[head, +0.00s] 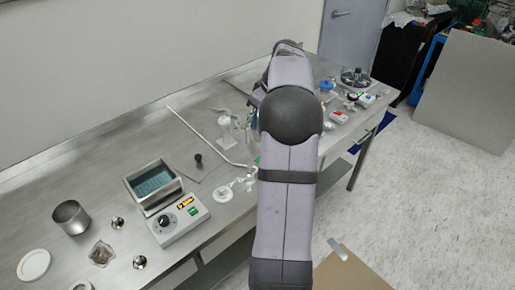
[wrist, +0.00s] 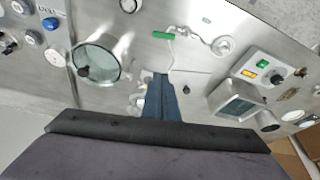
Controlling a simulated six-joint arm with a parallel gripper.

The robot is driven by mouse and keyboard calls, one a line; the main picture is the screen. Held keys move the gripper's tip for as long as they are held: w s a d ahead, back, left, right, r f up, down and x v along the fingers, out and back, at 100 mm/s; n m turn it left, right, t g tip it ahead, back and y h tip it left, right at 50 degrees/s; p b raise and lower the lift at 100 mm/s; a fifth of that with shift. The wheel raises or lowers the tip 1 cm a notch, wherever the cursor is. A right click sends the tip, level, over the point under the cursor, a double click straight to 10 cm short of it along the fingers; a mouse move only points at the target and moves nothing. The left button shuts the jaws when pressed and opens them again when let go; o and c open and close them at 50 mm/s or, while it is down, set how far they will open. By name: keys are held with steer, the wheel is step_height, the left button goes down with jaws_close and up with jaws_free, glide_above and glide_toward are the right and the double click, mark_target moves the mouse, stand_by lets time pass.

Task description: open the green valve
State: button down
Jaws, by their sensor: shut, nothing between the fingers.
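The green valve handle (wrist: 164,35) shows in the wrist view as a short green bar at the upper middle, beside thin metal tubing that runs to a round white fitting (wrist: 222,45). In the head view only a small green sliver (head: 257,160) shows at the edge of my arm, which hides the rest. My gripper (wrist: 161,78) is shut and empty in the wrist view. Its fingertips appear below the green handle in the picture, apart from it. My gripper is hidden behind my arm in the head view.
A glass vessel (wrist: 96,62) stands left of the fingers in the wrist view. A water bath (head: 155,184) and a controller box (head: 180,221) stand on the steel bench (head: 110,155). A white stand (head: 228,135) and a long bent rod (head: 205,138) are near my arm.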

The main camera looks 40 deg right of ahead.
steer(key=shift+f+p, duration=2.15)
steer(key=shift+f, duration=3.55)
steer(key=shift+s+f, duration=0.1)
